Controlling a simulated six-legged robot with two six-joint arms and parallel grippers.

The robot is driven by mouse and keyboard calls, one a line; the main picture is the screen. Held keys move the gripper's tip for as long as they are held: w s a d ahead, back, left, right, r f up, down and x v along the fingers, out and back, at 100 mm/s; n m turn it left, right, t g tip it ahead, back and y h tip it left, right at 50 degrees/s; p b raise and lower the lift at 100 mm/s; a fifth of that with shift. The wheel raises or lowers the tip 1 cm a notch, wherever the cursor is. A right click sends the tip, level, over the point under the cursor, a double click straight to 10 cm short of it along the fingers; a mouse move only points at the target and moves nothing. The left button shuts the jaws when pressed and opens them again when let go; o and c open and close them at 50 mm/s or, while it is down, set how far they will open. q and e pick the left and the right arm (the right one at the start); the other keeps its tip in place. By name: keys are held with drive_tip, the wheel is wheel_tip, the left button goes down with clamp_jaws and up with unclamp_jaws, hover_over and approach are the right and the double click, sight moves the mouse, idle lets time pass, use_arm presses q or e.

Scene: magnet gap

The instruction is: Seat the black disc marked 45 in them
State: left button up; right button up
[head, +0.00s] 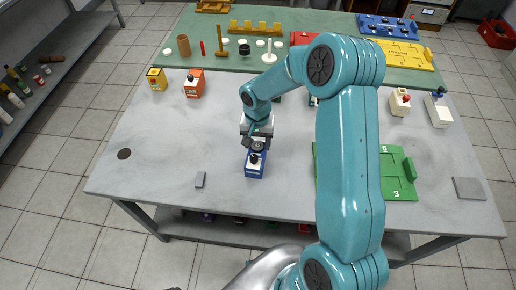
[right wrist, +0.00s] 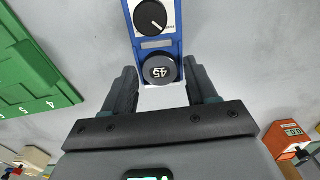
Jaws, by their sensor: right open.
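The black disc marked 45 (right wrist: 160,70) lies at the near end of a blue device (right wrist: 148,45) in the right wrist view. The device has a black knob with a white pointer. In the head view, the blue device (head: 254,170) stands on the grey table with the dark disc (head: 258,145) at its far end. My right gripper (right wrist: 161,76) is open, its two fingers on either side of the disc with gaps visible. It also shows in the head view (head: 257,135), just over the disc. My left gripper is not in view.
A green numbered board (head: 398,175) lies right of the device, partly behind my right arm. An orange box (head: 194,84) and a yellow box (head: 157,79) stand at the back left. The table's left side is mostly clear.

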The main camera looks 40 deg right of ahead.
sight(257, 145)
drive_tip(key=c, duration=0.8)
drive_tip(key=shift+r+p, duration=1.4)
drive_tip(key=shift+r, duration=1.2)
drive_tip(key=shift+w+f, duration=0.1)
